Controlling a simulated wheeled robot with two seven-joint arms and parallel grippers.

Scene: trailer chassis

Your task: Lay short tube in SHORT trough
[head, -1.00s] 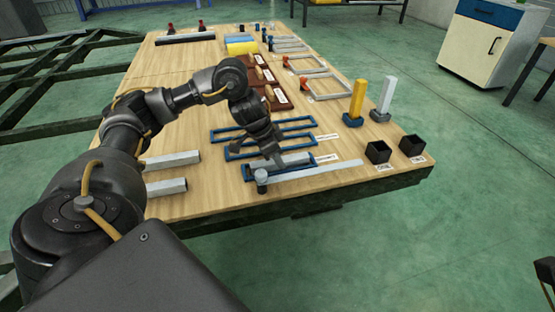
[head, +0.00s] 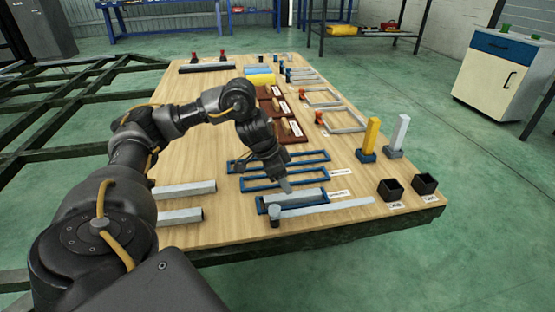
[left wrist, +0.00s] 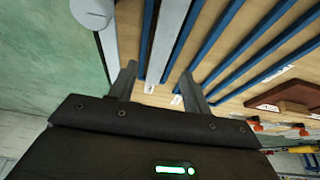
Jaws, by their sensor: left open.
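A short grey tube (head: 308,195) lies in the nearest blue trough (head: 327,199); its label is too small to read. In the left wrist view the grey tube (left wrist: 168,30) runs between two blue rails. My left gripper (head: 284,184) is just above the tube. In the left wrist view its fingers (left wrist: 160,88) are apart with nothing held between them. Two larger blue troughs (head: 325,172) behind look empty. Two more grey tubes (head: 184,190) lie at the table's left. My right gripper is not in view.
A flat grey bar (head: 335,207) with a round grey post (head: 274,214) lies along the near side of the trough. Two black boxes (head: 391,189), a yellow post (head: 371,137) and a pale post (head: 401,133) stand at right.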

